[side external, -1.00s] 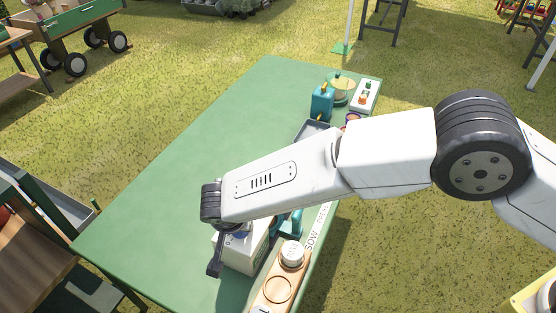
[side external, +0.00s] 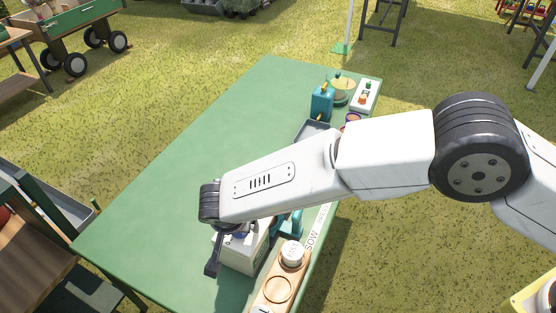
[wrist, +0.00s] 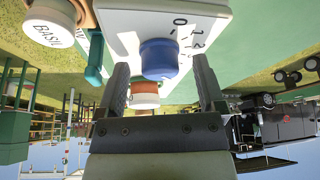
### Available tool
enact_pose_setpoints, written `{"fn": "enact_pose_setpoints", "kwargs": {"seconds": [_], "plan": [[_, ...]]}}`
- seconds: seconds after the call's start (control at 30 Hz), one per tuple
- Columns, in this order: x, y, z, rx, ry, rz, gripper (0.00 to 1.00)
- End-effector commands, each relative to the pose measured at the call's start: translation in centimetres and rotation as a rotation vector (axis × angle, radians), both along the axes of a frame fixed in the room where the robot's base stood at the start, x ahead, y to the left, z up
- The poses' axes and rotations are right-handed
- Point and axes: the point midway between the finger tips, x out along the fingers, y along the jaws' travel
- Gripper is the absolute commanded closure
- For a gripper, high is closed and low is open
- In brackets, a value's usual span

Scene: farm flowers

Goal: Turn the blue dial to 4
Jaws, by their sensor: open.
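The blue dial (wrist: 158,60) shows in the wrist view on the face of a white box (wrist: 125,18), with printed numbers beside it, among them 0 and 1. Its pointer setting cannot be read. My gripper (wrist: 163,82) is open, with one finger on each side of the dial and a visible gap to each. In the side view the white box (side external: 240,254) stands near the table's front edge. My gripper (side external: 212,268) is over its top there, and my wrist hides most of the dial.
The green table (side external: 190,150) is clear to the left. A wooden holder (side external: 265,296) with a white-lidded jar (side external: 292,252) stands right of the box. A teal dispenser (side external: 322,102) and a grey tray (side external: 312,130) sit farther back.

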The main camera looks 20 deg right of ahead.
Motion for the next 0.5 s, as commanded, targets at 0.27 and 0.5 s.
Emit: {"fn": "enact_pose_setpoints", "kwargs": {"seconds": [0.27,0.5], "plan": [[-0.6,0.4,1.7,0.001,-0.002,0.002,0.12],[-1.6,1.0,4.5,0.002,-0.001,0.001,0.12]]}}
